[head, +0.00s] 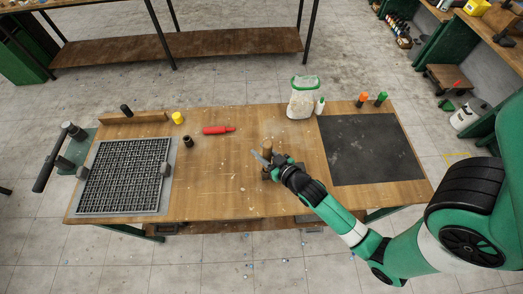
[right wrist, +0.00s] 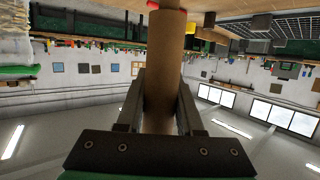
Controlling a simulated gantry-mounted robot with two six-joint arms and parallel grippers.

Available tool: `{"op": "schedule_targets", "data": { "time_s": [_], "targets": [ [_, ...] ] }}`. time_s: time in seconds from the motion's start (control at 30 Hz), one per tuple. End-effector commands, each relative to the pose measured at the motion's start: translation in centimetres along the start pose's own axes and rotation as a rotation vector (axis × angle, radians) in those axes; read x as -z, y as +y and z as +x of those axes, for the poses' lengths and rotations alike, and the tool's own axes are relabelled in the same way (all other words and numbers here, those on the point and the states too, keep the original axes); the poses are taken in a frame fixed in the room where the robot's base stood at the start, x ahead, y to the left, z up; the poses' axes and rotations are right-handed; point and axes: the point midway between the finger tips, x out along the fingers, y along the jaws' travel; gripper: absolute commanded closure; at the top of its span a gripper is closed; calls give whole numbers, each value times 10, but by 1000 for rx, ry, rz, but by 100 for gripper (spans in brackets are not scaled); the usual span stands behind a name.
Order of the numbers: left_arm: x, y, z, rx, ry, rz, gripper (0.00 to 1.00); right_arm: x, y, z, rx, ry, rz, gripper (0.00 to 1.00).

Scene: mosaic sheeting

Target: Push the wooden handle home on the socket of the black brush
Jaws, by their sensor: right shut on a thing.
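The wooden handle (head: 267,147) stands roughly upright over the middle of the workbench. My right gripper (head: 270,164) is shut on it. In the right wrist view the handle (right wrist: 166,62) is a plain tan cylinder between the two dark fingers (right wrist: 159,110). The lower end of the handle is hard to make out, so I cannot tell whether it touches a socket. I cannot pick out the black brush for certain; a short dark piece (head: 188,141) stands on the bench left of the gripper. My left gripper is not in view.
A red tool (head: 218,130) and yellow pot (head: 178,117) lie left of the gripper. A mosaic sheet (head: 125,175) fills the left end. A white bag (head: 302,100) stands behind, and a dark mat (head: 370,148) covers the right. Bench around the gripper is mostly clear.

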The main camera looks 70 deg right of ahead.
Motion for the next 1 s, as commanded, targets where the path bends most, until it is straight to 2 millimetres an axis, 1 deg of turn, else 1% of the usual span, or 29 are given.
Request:
{"op": "schedule_targets", "data": {
  "time_s": [1.0],
  "targets": [
    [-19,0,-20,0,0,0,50,-30,0,10,0,1,0,100]
  ]
}}
